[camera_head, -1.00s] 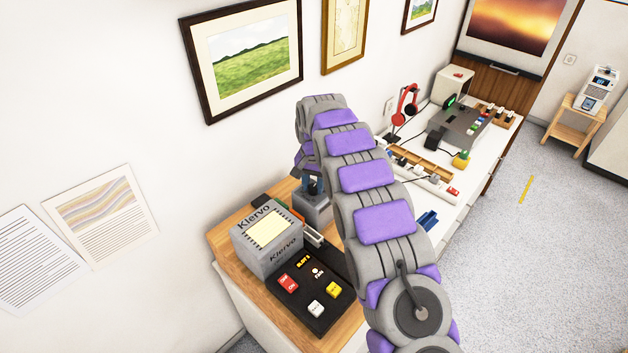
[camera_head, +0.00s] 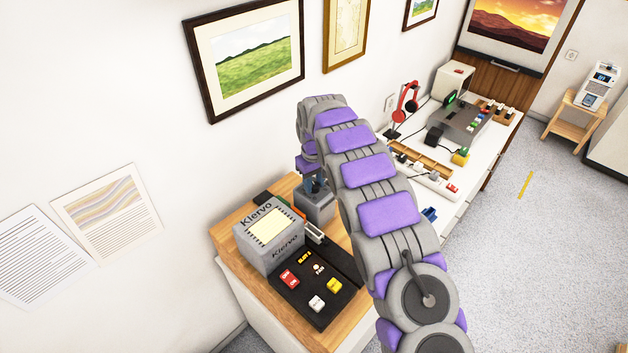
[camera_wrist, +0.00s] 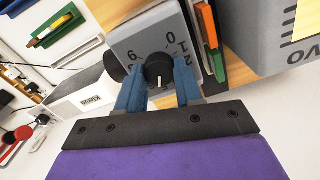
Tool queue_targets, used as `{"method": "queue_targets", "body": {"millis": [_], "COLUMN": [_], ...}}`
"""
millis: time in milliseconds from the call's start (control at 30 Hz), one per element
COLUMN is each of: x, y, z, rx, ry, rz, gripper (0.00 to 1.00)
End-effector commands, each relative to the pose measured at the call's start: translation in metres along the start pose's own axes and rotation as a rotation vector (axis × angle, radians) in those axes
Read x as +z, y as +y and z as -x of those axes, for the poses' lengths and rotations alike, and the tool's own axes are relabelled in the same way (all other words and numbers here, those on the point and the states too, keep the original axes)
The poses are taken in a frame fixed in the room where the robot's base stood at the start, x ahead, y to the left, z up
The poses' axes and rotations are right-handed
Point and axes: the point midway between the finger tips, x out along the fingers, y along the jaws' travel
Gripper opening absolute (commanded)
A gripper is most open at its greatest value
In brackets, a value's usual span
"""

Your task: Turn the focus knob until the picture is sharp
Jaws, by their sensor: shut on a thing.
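The black focus knob (camera_wrist: 159,70) with a white pointer line sits on a grey box (camera_wrist: 125,47) marked with a ring of numbers. My gripper (camera_wrist: 160,76) has its blue fingers on either side of the knob, shut on it. In the head view the gripper (camera_head: 315,184) comes down over the grey box (camera_head: 317,208), and the knob is hidden there. The picture (camera_head: 514,24) on the screen at the top right shows an orange sunset sky over dark hills, with cloud and ridge shapes distinct.
A grey Klervo box (camera_head: 268,238) and a black button panel (camera_head: 313,288) stand in front of the grey box on the wooden top. A power strip (camera_head: 430,182), red headphones (camera_head: 405,103) and a grey device (camera_head: 458,125) lie further along. Framed prints hang behind.

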Motion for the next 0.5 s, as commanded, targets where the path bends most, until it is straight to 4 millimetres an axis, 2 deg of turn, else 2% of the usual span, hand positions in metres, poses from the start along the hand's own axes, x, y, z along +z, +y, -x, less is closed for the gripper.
{"method": "queue_targets", "body": {"millis": [200, 500], "x": [0.0018, 0.0019], "y": [-0.0014, -0.0010], "z": [-0.0028, -0.0031], "rx": [-0.004, -0.005], "ry": [-0.008, -0.008], "rz": [0.111, 0.176], "gripper": [0.05, 0.05]}}
